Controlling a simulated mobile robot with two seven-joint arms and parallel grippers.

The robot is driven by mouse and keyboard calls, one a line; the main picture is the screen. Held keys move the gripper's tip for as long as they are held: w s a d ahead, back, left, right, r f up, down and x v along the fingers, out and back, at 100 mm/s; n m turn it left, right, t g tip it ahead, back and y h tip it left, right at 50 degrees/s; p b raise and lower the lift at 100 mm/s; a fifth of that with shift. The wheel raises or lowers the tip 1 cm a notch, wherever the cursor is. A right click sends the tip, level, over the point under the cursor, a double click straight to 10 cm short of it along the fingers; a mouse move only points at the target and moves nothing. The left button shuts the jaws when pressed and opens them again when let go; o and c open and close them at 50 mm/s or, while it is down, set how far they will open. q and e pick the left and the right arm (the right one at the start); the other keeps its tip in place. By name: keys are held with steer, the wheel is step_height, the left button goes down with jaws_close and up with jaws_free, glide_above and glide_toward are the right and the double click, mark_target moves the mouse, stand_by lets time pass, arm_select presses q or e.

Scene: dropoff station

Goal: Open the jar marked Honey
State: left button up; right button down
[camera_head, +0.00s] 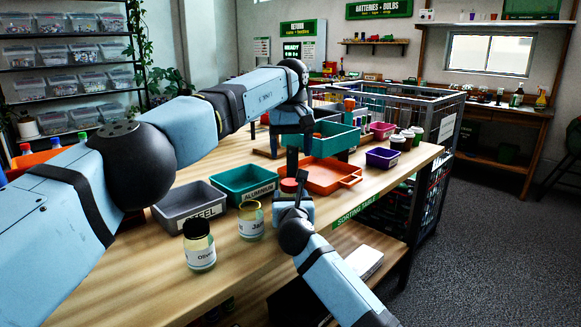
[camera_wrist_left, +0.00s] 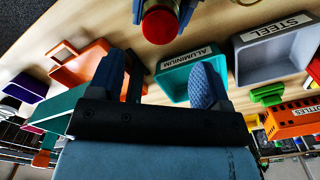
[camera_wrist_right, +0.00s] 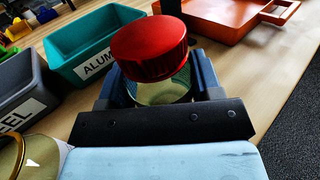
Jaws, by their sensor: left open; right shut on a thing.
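A glass jar (camera_wrist_right: 160,92) with a red lid (camera_wrist_right: 150,48) is held in my right gripper (camera_wrist_right: 160,85), whose fingers are shut around the glass. Its label is hidden, so I cannot read its name. The red lid also shows in the head view (camera_head: 289,185) and the left wrist view (camera_wrist_left: 161,25). My left gripper (camera_wrist_left: 158,75) is open and empty, pointing down above the table near the red lid, apart from it. In the head view, a jar marked Jam (camera_head: 251,222) with a yellowish lid and a black-lidded jar marked Olives (camera_head: 199,247) stand to the left.
A grey Steel bin (camera_head: 190,210), a teal Aluminium bin (camera_head: 245,185) and an orange tray (camera_head: 335,178) stand behind the jars. A purple bin (camera_head: 382,158) and a wire cage (camera_head: 440,120) are farther right. The wooden table (camera_head: 130,265) is bare at front left.

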mark_target(290, 182)
arm_select(q)
steer(key=shift+f+m, duration=0.15)
steer(key=shift+m, duration=0.55)
steer(key=shift+f, duration=3.85)
